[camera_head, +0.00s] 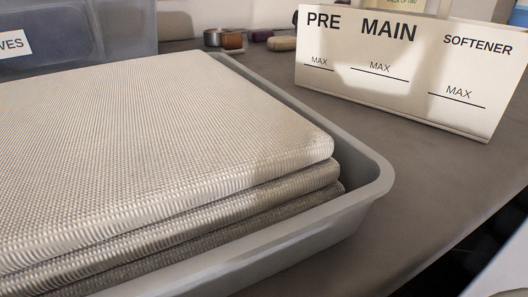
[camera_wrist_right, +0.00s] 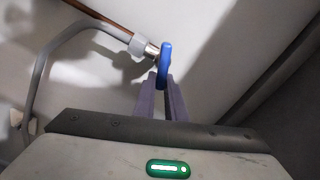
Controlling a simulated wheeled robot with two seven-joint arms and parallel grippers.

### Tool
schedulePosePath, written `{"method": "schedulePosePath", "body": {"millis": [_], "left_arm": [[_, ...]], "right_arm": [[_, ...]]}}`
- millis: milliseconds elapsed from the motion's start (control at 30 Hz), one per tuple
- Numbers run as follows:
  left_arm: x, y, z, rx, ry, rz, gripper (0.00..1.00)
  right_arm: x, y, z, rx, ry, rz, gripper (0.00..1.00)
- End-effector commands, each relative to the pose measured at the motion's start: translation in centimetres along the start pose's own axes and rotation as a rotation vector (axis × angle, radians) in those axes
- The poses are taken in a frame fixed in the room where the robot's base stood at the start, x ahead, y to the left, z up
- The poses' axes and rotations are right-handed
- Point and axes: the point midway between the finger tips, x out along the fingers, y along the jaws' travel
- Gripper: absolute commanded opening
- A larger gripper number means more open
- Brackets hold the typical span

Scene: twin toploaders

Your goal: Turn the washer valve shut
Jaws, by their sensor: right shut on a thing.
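The washer valve shows in the right wrist view as a blue handle (camera_wrist_right: 166,62), seen nearly edge-on, on a metal fitting at the end of a copper pipe (camera_wrist_right: 100,15). My right gripper (camera_wrist_right: 163,84) is shut on the lower part of the blue handle, with one finger on each side. The fingertips partly hide that lower edge. The valve and my right gripper do not show in the head view. My left gripper is in neither view.
A grey hose (camera_wrist_right: 40,75) curves from the fitting down the left side, near a pale wall. The head view shows a grey tray (camera_head: 375,185) of folded towels (camera_head: 160,140), a labelled detergent drawer (camera_head: 400,75) and a clear bin (camera_head: 110,35) on a dark countertop.

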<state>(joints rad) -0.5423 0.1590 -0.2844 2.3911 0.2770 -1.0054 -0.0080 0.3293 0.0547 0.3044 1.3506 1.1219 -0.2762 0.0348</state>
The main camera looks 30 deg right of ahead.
Motion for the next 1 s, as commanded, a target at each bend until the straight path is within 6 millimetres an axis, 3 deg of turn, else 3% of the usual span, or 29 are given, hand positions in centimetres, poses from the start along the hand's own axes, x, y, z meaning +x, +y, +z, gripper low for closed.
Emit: {"method": "schedulePosePath", "body": {"millis": [500,1000], "left_arm": [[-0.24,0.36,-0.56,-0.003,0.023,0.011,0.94],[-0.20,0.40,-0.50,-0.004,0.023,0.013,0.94]], "right_arm": [[0.05,0.87,0.11,0.338,0.001,-0.001,0.00],[0.05,0.99,0.17,0.399,0.001,-0.002,0.00]]}}
